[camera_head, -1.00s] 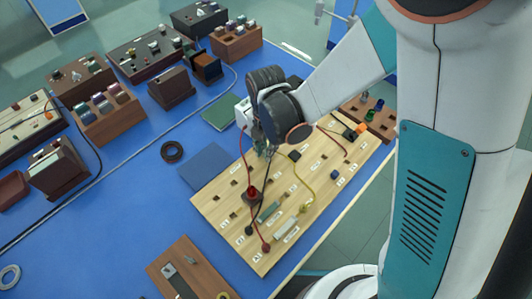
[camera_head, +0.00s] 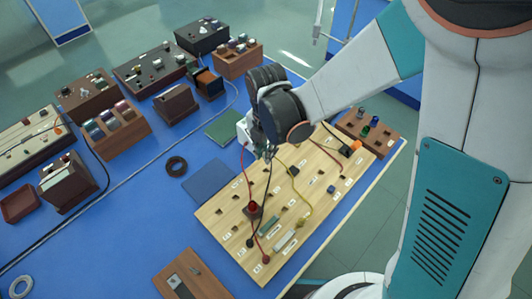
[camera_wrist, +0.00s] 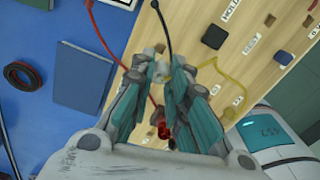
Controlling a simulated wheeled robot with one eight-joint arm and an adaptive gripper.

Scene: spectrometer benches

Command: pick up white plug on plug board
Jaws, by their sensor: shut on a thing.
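The wooden plug board (camera_head: 228,218) lies on the blue bench, with several plugs, leads and labelled sockets on it. My gripper (camera_head: 266,155) is over its far left edge, pointing down. In the wrist view the fingers of my gripper (camera_wrist: 163,76) are closed around a small pale plug (camera_wrist: 160,72) at their tips. The fingers cover much of this plug, and I cannot tell whether it is clear of the board. A red lead, a black lead and a yellow lead (camera_wrist: 232,72) run close to the fingertips. In the head view the plug is hidden.
A red knob (camera_head: 253,207) and a blue block (camera_head: 331,189) stand on the board. A wooden block with coloured plugs (camera_head: 350,122) is at its far right. A black ring (camera_head: 176,166), a blue book (camera_head: 208,180) and a green book (camera_head: 225,128) lie to the left.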

